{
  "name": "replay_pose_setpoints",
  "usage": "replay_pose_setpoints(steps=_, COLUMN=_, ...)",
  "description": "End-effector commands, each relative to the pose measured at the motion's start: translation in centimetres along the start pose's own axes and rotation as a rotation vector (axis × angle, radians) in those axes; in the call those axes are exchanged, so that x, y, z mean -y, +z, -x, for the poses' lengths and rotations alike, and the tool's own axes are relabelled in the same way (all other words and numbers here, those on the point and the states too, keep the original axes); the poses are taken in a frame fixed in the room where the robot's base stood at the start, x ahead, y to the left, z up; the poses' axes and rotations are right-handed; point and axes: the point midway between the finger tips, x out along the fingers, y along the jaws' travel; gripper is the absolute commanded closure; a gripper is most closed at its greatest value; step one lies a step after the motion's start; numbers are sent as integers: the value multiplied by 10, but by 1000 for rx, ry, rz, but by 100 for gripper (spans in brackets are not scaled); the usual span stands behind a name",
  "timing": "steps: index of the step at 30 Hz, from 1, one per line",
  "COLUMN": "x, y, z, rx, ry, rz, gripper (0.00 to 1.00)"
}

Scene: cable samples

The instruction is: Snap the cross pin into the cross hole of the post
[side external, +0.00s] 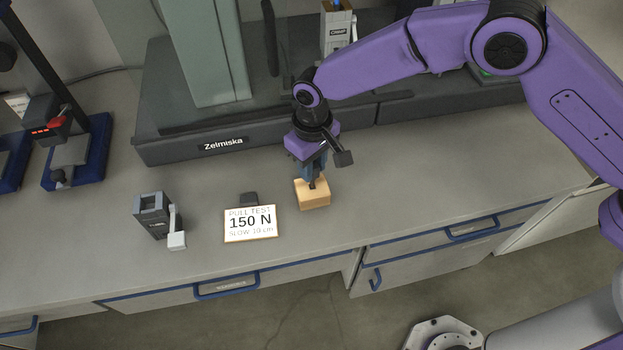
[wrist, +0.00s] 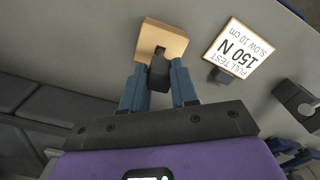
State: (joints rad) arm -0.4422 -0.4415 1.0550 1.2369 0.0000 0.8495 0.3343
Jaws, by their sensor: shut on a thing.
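My gripper (side external: 315,170) points down at the pale wooden block (side external: 314,195) on the bench. In the wrist view my blue fingers (wrist: 160,88) are shut on a dark piece (wrist: 159,73), which I take to be the cross pin. The piece is at the near edge of the wooden block (wrist: 172,40), by a dark slot or stem on the block's top. I cannot tell whether it is seated in the block or just above it. No post with a cross hole can be clearly made out.
A sign (side external: 250,222) reading "PULL TEST 150 N" stands left of the block, with a small dark piece (side external: 249,198) behind it. Further left is a grey clamp-like fixture (side external: 152,218) with a pale lever. A dark machine base (side external: 222,143) lies behind. The bench to the right is clear.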

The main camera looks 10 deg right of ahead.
Motion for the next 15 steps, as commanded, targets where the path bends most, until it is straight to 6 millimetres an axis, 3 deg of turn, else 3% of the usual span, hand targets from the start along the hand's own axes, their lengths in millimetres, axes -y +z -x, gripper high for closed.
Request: replay_pose_setpoints(steps=15, x=0, y=0, z=31, rx=-1, ry=0, rz=1, gripper=99)
